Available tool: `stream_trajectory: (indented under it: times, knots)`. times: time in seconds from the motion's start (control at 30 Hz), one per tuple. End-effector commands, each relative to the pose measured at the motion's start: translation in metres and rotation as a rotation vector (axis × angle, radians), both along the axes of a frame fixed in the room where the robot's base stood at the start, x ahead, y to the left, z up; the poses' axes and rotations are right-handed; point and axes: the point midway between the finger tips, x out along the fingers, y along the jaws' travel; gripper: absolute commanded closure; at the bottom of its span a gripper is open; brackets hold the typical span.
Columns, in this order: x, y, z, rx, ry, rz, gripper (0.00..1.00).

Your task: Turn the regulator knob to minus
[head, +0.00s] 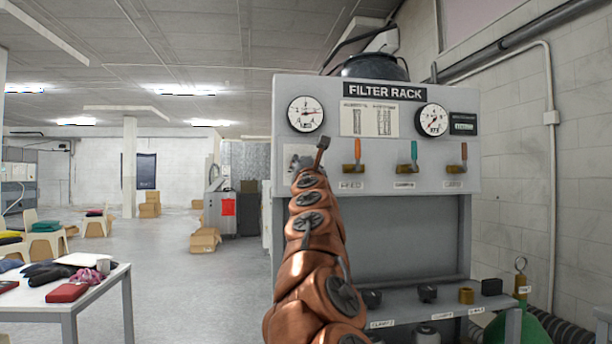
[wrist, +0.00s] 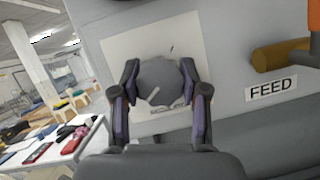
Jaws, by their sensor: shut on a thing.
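The regulator knob (wrist: 162,82) is a round dark grey knob on a white label plate (wrist: 125,47) on the panel, seen in the wrist view.
A valve labelled FEED (wrist: 283,55) sits close right of the gripper. Gauges are above. A shelf (head: 440,308) with parts is below. A cluttered white table (head: 95,290) stands left.

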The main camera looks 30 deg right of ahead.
Motion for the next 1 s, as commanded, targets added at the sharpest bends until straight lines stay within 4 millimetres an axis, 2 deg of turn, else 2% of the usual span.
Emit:
stream_trajectory:
  times: [0.3, 0.87, 0.9, 1.0]
  knots:
    - [0.0005, -0.0004, -0.0019, -0.114, 0.049, 0.001, 0.91]
    - [0.0007, 0.0003, -0.0002, -0.139, 0.060, 0.000, 0.91]
    - [0.0006, 0.0004, -0.0001, -0.138, 0.059, 0.001, 0.52]
    - [0.0004, 0.0003, 0.0000, -0.139, 0.059, 0.000, 0.42]
